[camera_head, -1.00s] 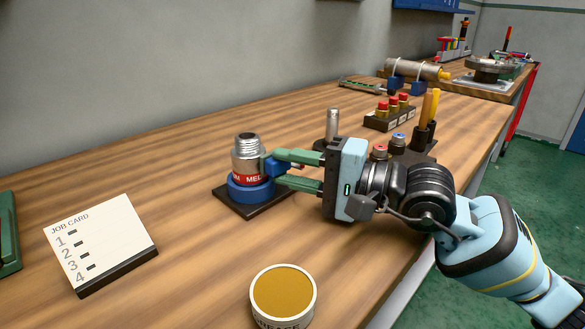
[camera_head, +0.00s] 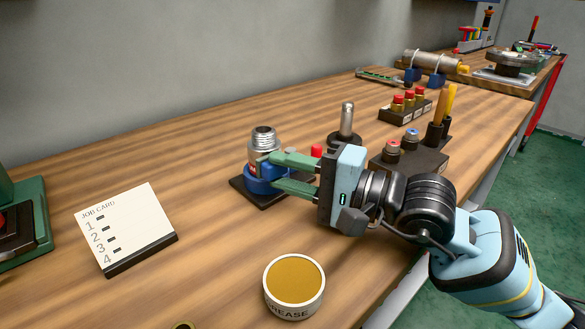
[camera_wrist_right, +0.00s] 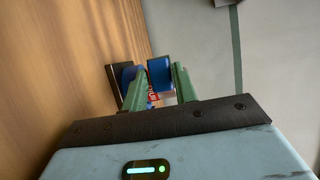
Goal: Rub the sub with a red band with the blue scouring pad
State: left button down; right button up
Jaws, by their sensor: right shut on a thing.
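The sub (camera_head: 263,140) is a silver threaded piece standing upright in a blue ring holder (camera_head: 258,185) on a dark square base. Its red band is mostly covered in the head view; a bit of red shows between the fingers in the right wrist view. My right gripper (camera_head: 271,173) reaches in from the right, its green fingertips at the near side of the sub. It is shut on the blue scouring pad (camera_wrist_right: 160,74), which is close against the sub; exact contact is hard to tell. In the head view the pad is largely hidden. My left gripper is out of view.
A job card (camera_head: 128,225) lies to the left and an open grease tin (camera_head: 294,284) stands in front. Behind my gripper are a metal pin (camera_head: 347,120), a button box (camera_head: 405,108) and a dark tool holder (camera_head: 410,160). The bench between card and sub is clear.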

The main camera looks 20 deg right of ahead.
jog(key=shift+s+a+f, duration=0.1)
jog(key=shift+s+f, duration=0.05)
jog(key=shift+s, duration=0.4)
jog(key=shift+s+d+b, duration=0.15)
jog(key=shift+s+d, duration=0.3)
jog(key=shift+s, duration=0.4)
jog(key=shift+s+d+b, duration=0.15)
jog(key=shift+s+d, duration=0.3)
jog(key=shift+s, duration=0.4)
jog(key=shift+s+d, duration=0.15)
jog(key=shift+s, duration=0.15)
jog(key=shift+s+d, duration=0.25)
jog(key=shift+s, duration=0.4)
jog(key=shift+s+d, duration=0.2)
jog(key=shift+s, duration=0.55)
